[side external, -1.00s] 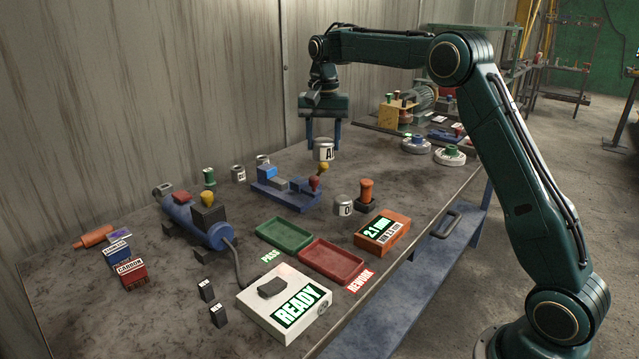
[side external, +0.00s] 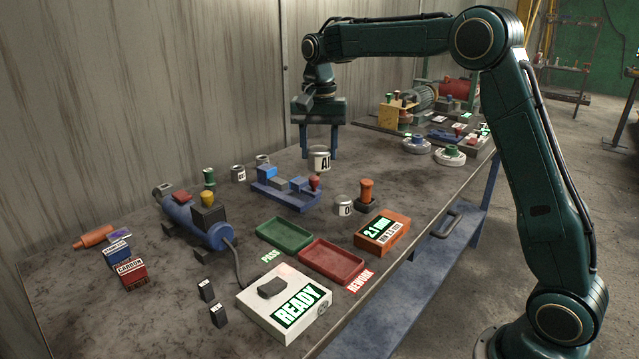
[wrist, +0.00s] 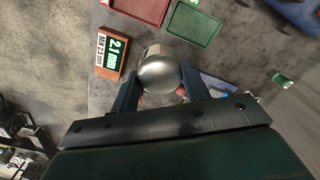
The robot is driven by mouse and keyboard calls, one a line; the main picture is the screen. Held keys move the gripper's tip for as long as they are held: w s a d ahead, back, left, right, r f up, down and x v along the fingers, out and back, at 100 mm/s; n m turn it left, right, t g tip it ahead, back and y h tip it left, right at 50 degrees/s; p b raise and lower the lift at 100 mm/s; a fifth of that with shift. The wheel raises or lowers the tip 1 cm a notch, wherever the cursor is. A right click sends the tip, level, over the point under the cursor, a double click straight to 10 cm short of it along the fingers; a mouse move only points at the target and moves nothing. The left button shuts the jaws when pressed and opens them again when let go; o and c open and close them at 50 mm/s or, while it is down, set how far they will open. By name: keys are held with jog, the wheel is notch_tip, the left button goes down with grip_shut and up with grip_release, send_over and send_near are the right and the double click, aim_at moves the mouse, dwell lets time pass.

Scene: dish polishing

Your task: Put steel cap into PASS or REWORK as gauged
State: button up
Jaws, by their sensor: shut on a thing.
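A steel cap (side external: 319,160) marked A hangs between the fingers of my gripper (side external: 320,150), above the back of the bench. In the wrist view the shiny domed cap (wrist: 159,72) sits between the two blue fingers of my gripper (wrist: 160,85). The green tray (side external: 285,246) lies by a PASS label (side external: 271,256). The red tray (side external: 333,274) lies by a REWORK label (side external: 360,282). An orange gauge box (side external: 382,233) reads 2.1 mm; its lower line reads MIN 2.5 mm in the wrist view (wrist: 109,54). Both trays look empty.
A blue fixture (side external: 280,193) with a red knob stands below and left of my gripper. Another small can (side external: 343,205) and an orange-topped post (side external: 366,193) stand near the gauge. A white READY box (side external: 285,300) is in front, a blue polisher (side external: 200,228) at left.

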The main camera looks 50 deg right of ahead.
jog(key=s+a, duration=0.4)
jog(key=shift+a, duration=0.3)
jog(key=shift+s, duration=0.1)
notch_tip(320, 180, down, 16)
jog(key=shift+r, duration=0.15)
dwell(0.4)
jog(key=shift+f, duration=2.15)
jog(key=shift+f, duration=0.1)
jog(key=o, duration=1.2)
